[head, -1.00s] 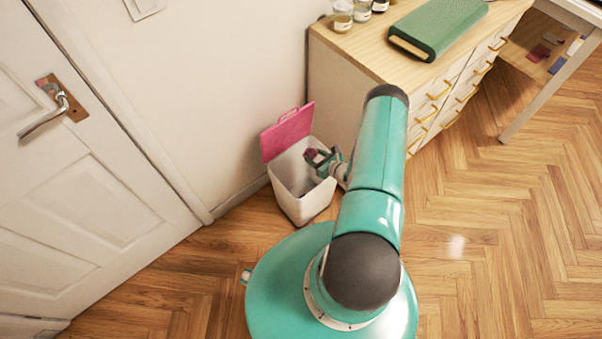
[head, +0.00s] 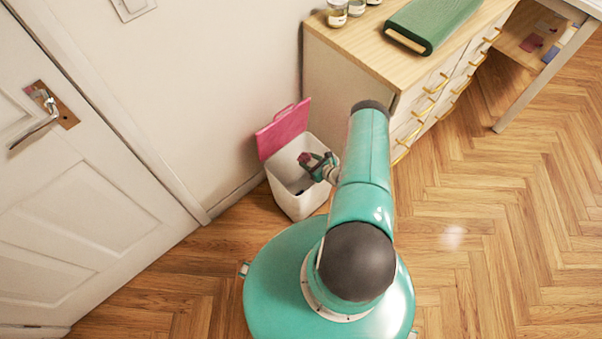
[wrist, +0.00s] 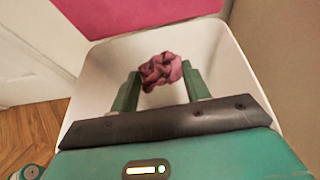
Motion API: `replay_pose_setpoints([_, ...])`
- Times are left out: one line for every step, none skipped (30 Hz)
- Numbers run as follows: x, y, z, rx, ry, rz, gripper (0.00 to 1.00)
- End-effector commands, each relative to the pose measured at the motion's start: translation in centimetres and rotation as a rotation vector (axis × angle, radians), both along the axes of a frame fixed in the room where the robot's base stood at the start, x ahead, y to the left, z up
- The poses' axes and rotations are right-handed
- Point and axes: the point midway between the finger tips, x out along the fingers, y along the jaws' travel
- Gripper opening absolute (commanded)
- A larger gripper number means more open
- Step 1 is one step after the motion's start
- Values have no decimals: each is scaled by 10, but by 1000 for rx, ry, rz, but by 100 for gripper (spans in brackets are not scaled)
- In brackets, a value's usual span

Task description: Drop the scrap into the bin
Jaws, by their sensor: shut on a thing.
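The scrap (wrist: 161,72) is a crumpled, dark pink piece of cloth. My gripper (wrist: 160,85) is shut on it, with one green finger on each side. In the head view the scrap (head: 304,158) shows small at the tip of my gripper (head: 312,163). The bin (head: 296,205) is white, with its pink lid (head: 283,130) open and tilted up against the wall. My gripper and the scrap are over the bin's opening. In the wrist view the bin's white rim (wrist: 222,45) surrounds them. A small dark thing shows inside the bin in the head view.
A wooden-topped drawer cabinet (head: 345,85) stands right behind the bin, bearing a green case (head: 435,22) and jars. A white door (head: 85,215) is at the left. A white-legged table (head: 545,75) stands at back right. The herringbone floor at right is clear.

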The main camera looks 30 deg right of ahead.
Motion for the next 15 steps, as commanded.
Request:
replay_pose_setpoints([0,0,-1,0,0,0,26])
replay_pose_setpoints([1,0,-1,0,0,0,26])
replay_pose_setpoints([1,0,-2,0,0,0,26])
replay_pose_setpoints([1,0,-1,0,0,0,26])
replay_pose_setpoints([1,0,-1,0,0,0,26])
replay_pose_setpoints([1,0,-1,0,0,0,26])
replay_pose_setpoints([2,0,-1,0,0,0,26])
replay_pose_setpoints([2,0,-1,0,0,0,26])
replay_pose_setpoints([2,0,-1,-1,0,0,55])
replay_pose_setpoints([2,0,-1,-1,0,0,60])
replay_pose_setpoints([2,0,-1,-1,0,0,66])
replay_pose_setpoints([2,0,-1,-1,0,0,72])
replay_pose_setpoints([2,0,-1,-1,0,0,72])
replay_pose_setpoints([2,0,-1,-1,0,0,72])
replay_pose_setpoints([2,0,-1,-1,0,0,72])
